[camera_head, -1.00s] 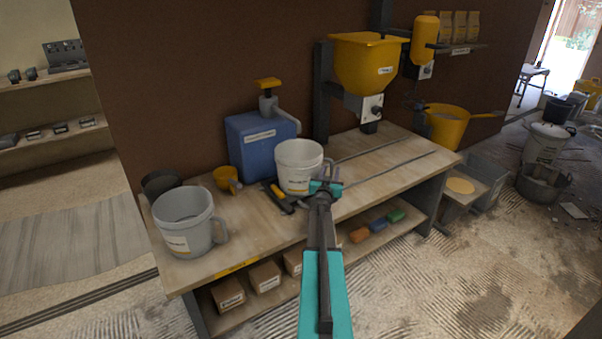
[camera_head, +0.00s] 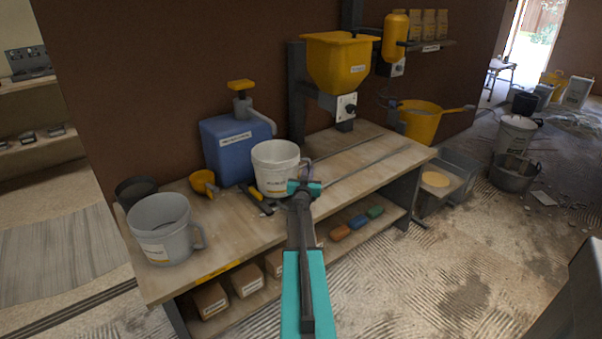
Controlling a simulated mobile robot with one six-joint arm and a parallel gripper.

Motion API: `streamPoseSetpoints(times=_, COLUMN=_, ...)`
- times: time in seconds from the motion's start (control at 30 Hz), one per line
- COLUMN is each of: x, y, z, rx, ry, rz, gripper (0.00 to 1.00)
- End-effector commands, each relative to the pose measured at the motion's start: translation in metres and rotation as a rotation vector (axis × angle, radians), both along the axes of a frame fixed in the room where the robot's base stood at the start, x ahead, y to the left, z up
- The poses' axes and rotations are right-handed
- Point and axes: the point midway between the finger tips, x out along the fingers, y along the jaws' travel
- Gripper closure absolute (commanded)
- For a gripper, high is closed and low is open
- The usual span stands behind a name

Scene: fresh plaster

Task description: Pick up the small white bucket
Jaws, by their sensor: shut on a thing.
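The small white bucket (camera_head: 275,166) is upright at the middle of the workbench, in front of the blue container. It has a yellow label low on its side, partly covered by my gripper. My gripper (camera_head: 304,186) is at the bucket's right front side, near its handle, and is shut on the bucket. The fingertips are small and partly hidden. I cannot tell whether the bucket's base touches the bench.
A larger grey bucket (camera_head: 163,231) stands at the bench's left end, with a dark pot (camera_head: 135,190) behind it. A yellow scoop (camera_head: 203,182) and the blue container (camera_head: 229,146) are left of the white bucket. Two rails (camera_head: 362,158) lie to the right.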

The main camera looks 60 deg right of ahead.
Motion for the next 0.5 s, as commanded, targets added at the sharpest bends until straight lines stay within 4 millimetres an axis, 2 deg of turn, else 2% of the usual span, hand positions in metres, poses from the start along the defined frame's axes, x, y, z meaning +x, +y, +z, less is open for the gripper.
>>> streamPoseSetpoints(times=0.17, x=-0.008, y=0.003, z=0.008, rx=-0.001, ry=-0.003, rz=-0.001, gripper=1.0)
streamPoseSetpoints(times=0.5, x=-0.006, y=0.002, z=0.057, rx=-0.001, ry=-0.004, rz=-0.001, gripper=1.0)
